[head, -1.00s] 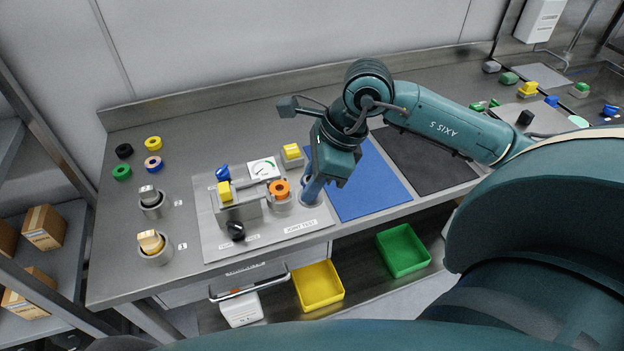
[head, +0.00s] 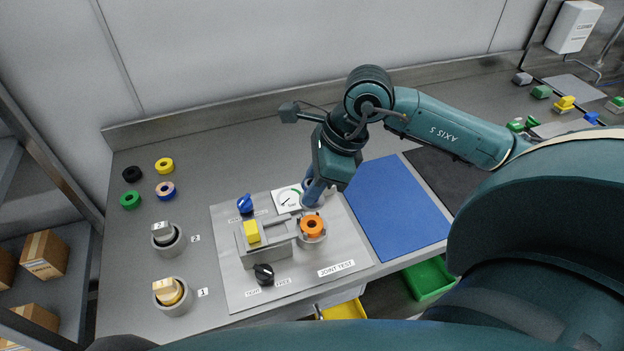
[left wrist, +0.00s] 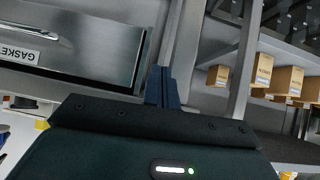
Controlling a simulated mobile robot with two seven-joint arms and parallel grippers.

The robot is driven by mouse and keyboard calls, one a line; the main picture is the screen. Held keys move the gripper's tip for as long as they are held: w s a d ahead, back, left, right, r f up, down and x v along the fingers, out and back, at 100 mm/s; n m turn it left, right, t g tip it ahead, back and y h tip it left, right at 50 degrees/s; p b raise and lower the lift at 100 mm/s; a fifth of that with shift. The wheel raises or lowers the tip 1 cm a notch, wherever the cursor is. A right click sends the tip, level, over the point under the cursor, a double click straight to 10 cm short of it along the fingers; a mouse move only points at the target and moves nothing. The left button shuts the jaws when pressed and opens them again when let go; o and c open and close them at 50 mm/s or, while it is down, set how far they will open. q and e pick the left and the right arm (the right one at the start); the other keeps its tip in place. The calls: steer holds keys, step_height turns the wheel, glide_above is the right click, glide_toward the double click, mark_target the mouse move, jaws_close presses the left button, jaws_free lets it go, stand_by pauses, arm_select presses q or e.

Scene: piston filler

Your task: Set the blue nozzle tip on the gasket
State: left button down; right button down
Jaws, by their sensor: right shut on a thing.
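My right gripper (head: 313,192) points down at the back right of the grey test plate (head: 240,293), behind an orange ring (head: 312,223). It is shut on a small grey-blue piece (head: 312,203), which I take for the blue nozzle tip; fingers and arm hide most of it. The orange ring, apparently the gasket, lies on a round grey seat (head: 312,240). The held piece looks apart from the ring, though its height is unclear. My left gripper (left wrist: 163,87) shows in the left wrist view, fingers together and empty.
A gauge (head: 287,199), a blue knob (head: 245,204), a yellow-topped block (head: 252,232) and a black knob (head: 264,274) crowd the plate. Two cups (head: 172,247) (head: 178,305) and several loose rings (head: 165,190) stand left. A blue mat (head: 395,210) lies clear at right.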

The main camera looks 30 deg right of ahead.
mark_target(318, 201)
step_height(318, 201, down, 2)
steer(key=shift+f+b, duration=0.1)
steer(key=shift+b, duration=0.4)
steer(key=shift+f+b, duration=0.85)
steer(key=shift+f, duration=0.1)
step_height(318, 201, down, 2)
steer(key=shift+f+b, duration=0.1)
steer(key=shift+b, duration=1.05)
arm_select(q)
steer(key=shift+w+d+f+m+t+h+b, duration=0.15)
steer(key=shift+w+d+m+t+h+b, duration=0.15)
steer(key=shift+d, duration=0.35)
steer(key=shift+w+d+f+m+t+h+b, duration=0.15)
steer(key=shift+w+d+t+h, duration=0.2)
steer(key=shift+d, duration=0.25)
arm_select(e)
steer(key=shift+f, duration=0.3)
arm_select(q)
steer(key=shift+a, duration=0.2)
steer(key=shift+d+f, duration=0.1)
steer(key=shift+f, duration=0.1)
steer(key=shift+f+b, duration=0.5)
steer(key=shift+b, duration=0.1)
arm_select(e)
steer(key=shift+f, duration=0.1)
